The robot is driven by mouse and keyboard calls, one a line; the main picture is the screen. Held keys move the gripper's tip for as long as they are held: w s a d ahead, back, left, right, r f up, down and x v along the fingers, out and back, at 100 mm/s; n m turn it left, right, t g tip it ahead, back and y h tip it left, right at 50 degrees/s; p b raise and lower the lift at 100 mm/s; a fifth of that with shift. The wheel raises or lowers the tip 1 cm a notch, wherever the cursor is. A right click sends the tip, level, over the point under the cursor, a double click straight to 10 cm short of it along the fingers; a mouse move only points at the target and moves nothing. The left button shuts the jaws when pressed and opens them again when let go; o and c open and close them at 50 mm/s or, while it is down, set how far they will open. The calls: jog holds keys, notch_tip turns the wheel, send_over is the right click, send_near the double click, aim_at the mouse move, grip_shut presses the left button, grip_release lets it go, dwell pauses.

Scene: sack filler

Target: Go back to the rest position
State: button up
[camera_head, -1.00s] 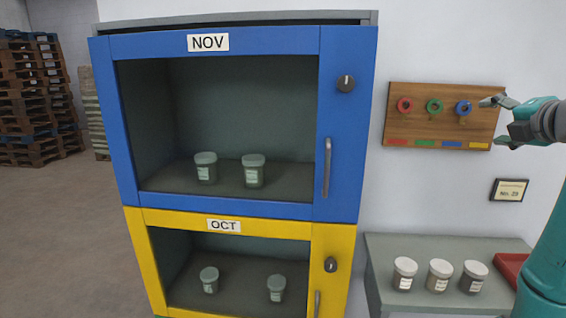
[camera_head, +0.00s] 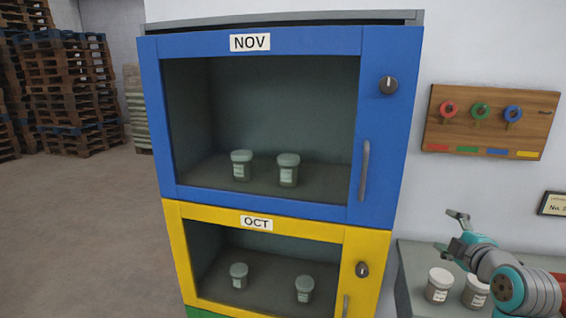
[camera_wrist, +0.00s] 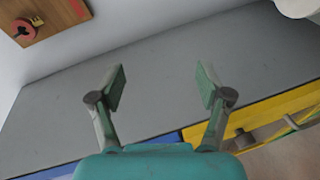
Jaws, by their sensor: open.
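My gripper (camera_head: 452,232) is at the lower right in the head view, above the grey side table and in front of the wall. In the wrist view my gripper (camera_wrist: 160,88) has its two fingers spread wide with nothing between them. The blue NOV cabinet door (camera_head: 387,150) and the yellow OCT door (camera_head: 375,250) both look shut. Two jars show behind each door's window.
A wooden key board (camera_head: 490,136) with red, green and blue rings hangs on the wall at the right. White-lidded jars (camera_head: 439,286) stand on the grey side table (camera_head: 412,262), partly hidden by my arm. Stacked pallets (camera_head: 70,95) stand far left. The floor at left is clear.

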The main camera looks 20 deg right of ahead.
jog(key=s+a+f+m, duration=0.2)
jog(key=a+f+m, duration=0.2)
jog(key=a+f, duration=0.9)
jog(key=s+a+f+m+y, duration=0.2)
jog(key=s+a+f+m, duration=0.1)
jog(key=s+a+f, duration=0.85)
jog(key=s+a+m+y, duration=0.1)
jog(key=s+a, duration=0.2)
jog(key=s, duration=0.6)
jog(key=s+a+f+m+y, duration=0.1)
jog(key=s+a, duration=0.3)
jog(key=s, duration=0.5)
jog(key=s+a+m+y, duration=0.1)
jog(key=s+a+m, duration=0.1)
jog(key=s, duration=0.7)
jog(key=shift+a+f, duration=0.15)
jog(key=shift+a, duration=0.7)
